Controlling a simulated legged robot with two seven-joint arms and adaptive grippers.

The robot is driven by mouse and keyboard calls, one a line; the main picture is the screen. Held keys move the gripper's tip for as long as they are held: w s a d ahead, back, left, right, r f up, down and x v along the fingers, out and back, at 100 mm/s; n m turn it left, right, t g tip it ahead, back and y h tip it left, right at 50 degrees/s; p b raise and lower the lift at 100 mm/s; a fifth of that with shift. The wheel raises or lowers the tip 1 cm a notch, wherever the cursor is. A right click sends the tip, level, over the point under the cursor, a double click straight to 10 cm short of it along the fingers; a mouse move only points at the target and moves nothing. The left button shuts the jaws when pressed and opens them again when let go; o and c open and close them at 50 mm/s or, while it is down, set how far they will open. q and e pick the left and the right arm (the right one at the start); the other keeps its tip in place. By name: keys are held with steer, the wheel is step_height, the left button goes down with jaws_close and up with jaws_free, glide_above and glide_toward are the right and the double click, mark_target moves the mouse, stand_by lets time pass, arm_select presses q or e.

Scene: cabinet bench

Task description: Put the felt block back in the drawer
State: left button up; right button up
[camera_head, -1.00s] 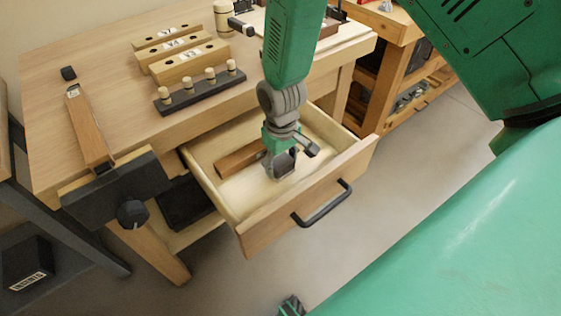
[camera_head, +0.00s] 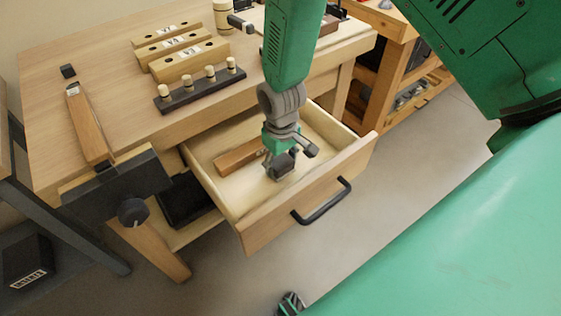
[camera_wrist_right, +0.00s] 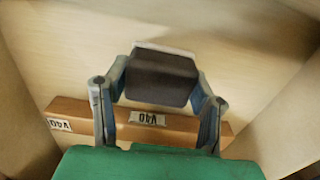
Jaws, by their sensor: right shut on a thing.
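The felt block looks to be the dark grey block (camera_wrist_right: 161,77) between my right fingertips in the right wrist view. In the head view it shows as a dark piece (camera_head: 282,163) at the end of the right gripper. My right gripper (camera_head: 286,156) points down inside the open drawer (camera_head: 310,202) and is shut on the block. The block is over the drawer's pale floor; I cannot tell whether it touches it. The drawer is pulled well out of the bench. My left gripper is not in view.
A labelled wooden bar (camera_head: 238,156) lies in the drawer beside the gripper and also shows in the right wrist view (camera_wrist_right: 185,126). The bench top (camera_head: 115,90) carries a peg rack (camera_head: 200,93), drilled wooden blocks (camera_head: 190,62) and a small dark cube (camera_head: 68,71). A vise (camera_head: 118,190) is at the front left.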

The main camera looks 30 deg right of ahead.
steer(key=shift+f, duration=0.2)
steer(key=o, duration=1.6)
steer(key=shift+r, duration=0.15)
steer(key=shift+r+p, duration=3.4)
steer(key=shift+p, duration=0.05)
steer(key=shift+r, duration=0.1)
